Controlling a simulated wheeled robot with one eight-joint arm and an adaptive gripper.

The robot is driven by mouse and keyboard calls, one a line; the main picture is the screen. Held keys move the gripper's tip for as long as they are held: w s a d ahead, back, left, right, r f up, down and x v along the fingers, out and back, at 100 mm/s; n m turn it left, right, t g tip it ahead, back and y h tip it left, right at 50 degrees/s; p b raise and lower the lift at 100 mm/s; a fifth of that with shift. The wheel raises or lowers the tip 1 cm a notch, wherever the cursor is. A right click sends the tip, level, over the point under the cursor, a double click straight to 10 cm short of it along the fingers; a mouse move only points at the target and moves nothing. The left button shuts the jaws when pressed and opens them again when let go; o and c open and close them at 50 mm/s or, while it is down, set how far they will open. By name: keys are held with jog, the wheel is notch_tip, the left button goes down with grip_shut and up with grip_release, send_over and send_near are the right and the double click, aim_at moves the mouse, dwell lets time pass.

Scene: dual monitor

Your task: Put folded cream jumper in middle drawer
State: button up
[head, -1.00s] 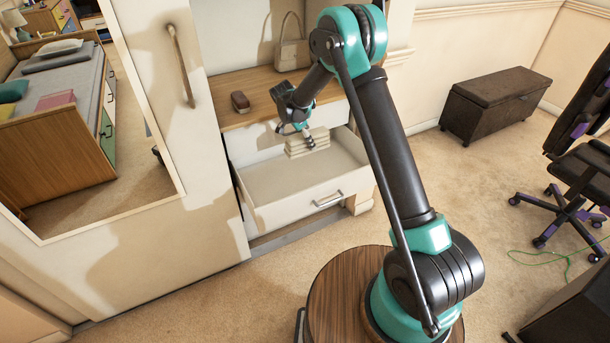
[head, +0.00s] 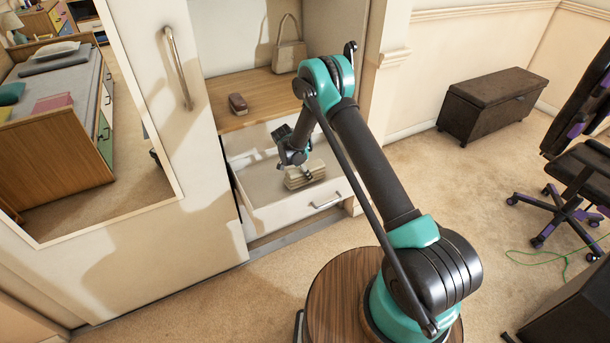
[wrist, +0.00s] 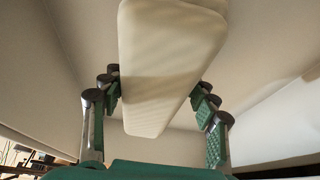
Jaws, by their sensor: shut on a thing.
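The folded cream jumper (head: 304,181) is a thick layered block, low inside the open white drawer of the wardrobe. I cannot tell if it touches the drawer floor. My gripper (head: 303,171) points down into the drawer and is shut on the jumper. In the wrist view the jumper (wrist: 165,60) lies between the green-padded fingers of my gripper (wrist: 158,100). The open drawer (head: 290,212) has a metal handle on its front, and bare floor shows left of the jumper. My arm hides part of the drawer's right side.
A wooden shelf (head: 255,95) above the drawer holds a small brown object (head: 238,104) and a beige handbag (head: 289,47). A mirrored sliding door (head: 190,150) stands at the left. A dark chest (head: 490,105) and an office chair (head: 570,180) are at the right.

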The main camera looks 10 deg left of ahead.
jog(key=shift+f, duration=0.65)
jog(key=shift+f, duration=0.1)
jog(key=o, duration=1.4)
